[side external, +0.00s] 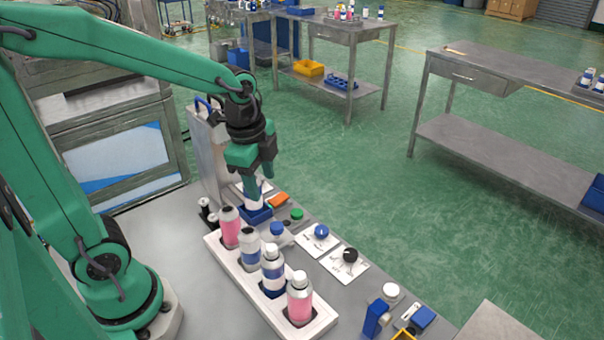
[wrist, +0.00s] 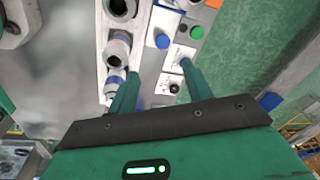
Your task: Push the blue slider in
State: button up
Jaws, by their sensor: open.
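The blue slider (side external: 258,216) is a low blue block at the far end of the bench in the side view, near the upright metal machine. A white-and-blue can (side external: 252,201) stands on it, partly hidden by my gripper. My gripper (side external: 257,192) points down, and its fingers overlap the can in the side view. The gap between fingers and can cannot be told. In the wrist view my gripper (wrist: 160,70) shows two spread green fingers with nothing held between them. In that view the slider is not clearly seen.
A white tray (side external: 222,262) holds several cans in a row. Beside it are an orange piece (side external: 278,200), a green button (side external: 296,214), a blue knob (side external: 321,231) and a black knob (side external: 350,255). A blue bracket (side external: 376,317) stands at the near end.

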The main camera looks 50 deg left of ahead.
aim_at(276, 225)
jog(key=w+f+m, duration=0.1)
jog(key=f+m, duration=0.1)
jog(key=w+f+m+g, duration=0.1)
jog(key=m, duration=0.1)
jog(key=w+f+m, duration=0.1)
jog(key=f, duration=0.1)
jog(key=shift+f+m+g, duration=0.35)
jog(key=shift+m+g, duration=0.05)
jog(key=shift+f, duration=0.15)
jog(key=shift+f, duration=3.75)
jog(key=shift+c, duration=0.2)
grip_shut()
